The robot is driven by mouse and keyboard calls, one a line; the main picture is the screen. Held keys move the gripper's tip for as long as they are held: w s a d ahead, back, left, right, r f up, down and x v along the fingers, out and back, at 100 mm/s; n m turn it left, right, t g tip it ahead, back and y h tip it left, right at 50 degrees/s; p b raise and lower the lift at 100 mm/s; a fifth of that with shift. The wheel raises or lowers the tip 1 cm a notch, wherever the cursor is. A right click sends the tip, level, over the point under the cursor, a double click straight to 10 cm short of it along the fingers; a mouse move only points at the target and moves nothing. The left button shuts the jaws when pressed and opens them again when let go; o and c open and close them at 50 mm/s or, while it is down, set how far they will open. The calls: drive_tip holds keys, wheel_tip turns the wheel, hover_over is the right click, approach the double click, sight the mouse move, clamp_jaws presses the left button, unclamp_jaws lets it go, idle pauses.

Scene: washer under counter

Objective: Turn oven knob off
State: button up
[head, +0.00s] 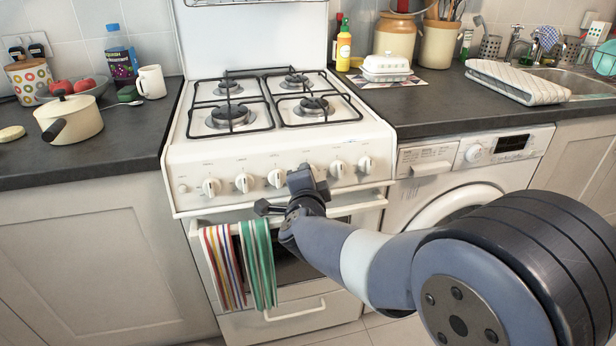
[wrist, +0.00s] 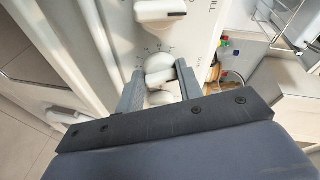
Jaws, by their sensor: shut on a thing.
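The white stove (head: 290,140) has a row of white knobs along its front panel. My gripper (head: 306,178) is at this panel, right of the middle, and covers most of one knob (head: 309,167) in the head view. In the wrist view, my gripper (wrist: 160,76) has one finger on each side of a white knob (wrist: 159,64) and is shut on it. Another white knob (wrist: 160,10) shows above it, apart from the fingers. The oven door below is partly hidden by my arm and towels. I cannot tell the held knob's setting.
Striped towels (head: 240,265) hang from the oven handle just left of my arm. A washer (head: 470,165) stands under the counter to the right. A cream pot (head: 70,119) sits on the left counter. The burners (head: 231,115) are empty.

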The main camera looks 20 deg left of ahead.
drive_tip(key=shift+r+m+g+p, duration=0.15)
drive_tip(key=shift+m+g+p, duration=0.25)
drive_tip(key=shift+m, duration=1.2)
drive_tip(key=o, duration=1)
drive_tip(key=p+v, duration=0.2)
drive_tip(key=v, duration=0.8)
drive_tip(key=shift+s, duration=0.4)
